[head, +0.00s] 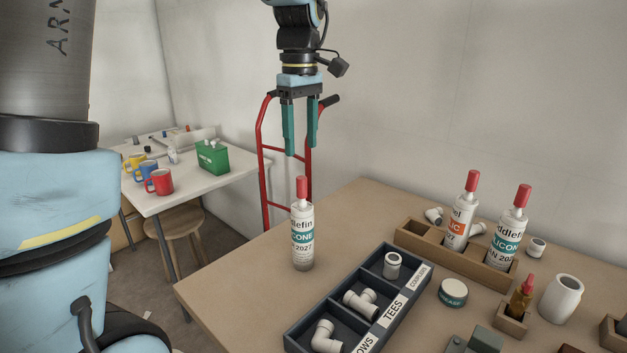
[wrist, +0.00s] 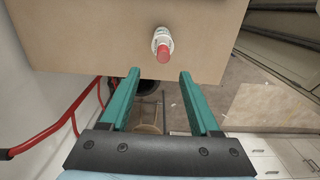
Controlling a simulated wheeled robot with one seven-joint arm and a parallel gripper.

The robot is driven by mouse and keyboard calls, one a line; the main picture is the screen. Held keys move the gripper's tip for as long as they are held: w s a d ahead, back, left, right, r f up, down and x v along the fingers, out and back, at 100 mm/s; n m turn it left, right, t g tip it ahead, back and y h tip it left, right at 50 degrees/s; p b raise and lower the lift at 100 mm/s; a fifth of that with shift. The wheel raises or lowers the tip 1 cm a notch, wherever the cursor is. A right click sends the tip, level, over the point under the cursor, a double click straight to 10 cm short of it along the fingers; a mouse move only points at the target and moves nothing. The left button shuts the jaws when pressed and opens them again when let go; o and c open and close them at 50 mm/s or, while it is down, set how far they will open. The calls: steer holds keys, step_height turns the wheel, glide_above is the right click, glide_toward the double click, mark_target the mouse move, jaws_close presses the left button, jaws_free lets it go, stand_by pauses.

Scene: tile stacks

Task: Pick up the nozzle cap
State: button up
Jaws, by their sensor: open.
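A red nozzle cap (head: 301,187) tops a white cartridge (head: 302,240) with a teal label, standing alone upright on the brown table. The wrist view shows this red cap (wrist: 162,55) and the white cartridge (wrist: 162,38) just beyond the fingertips. Two more red caps (head: 472,181) (head: 523,196) top cartridges in a wooden holder. My gripper (head: 301,151) is open and empty, fingers pointing down. In the head view its tips appear above the lone cartridge's cap, apart from it. The wrist view shows both fingers spread (wrist: 159,73).
A dark compartment tray (head: 345,284) with white pipe fittings lies right of the lone cartridge. The wooden holder (head: 425,238) stands behind it. A red hand truck (head: 263,150) stands beyond the table. The table around the lone cartridge's left side is clear.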

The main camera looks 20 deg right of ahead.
mark_target(301, 177)
step_height(301, 177, down, 4)
steer(key=shift+f, duration=0.1)
steer(key=shift+s+a+f+p, duration=0.15)
steer(key=shift+f+p, duration=0.4)
steer(key=shift+f, duration=0.75)
steer(key=shift+s+f+p, duration=0.15)
steer(key=shift+f+p, duration=0.4)
steer(key=shift+f, duration=0.75)
jaws_close()
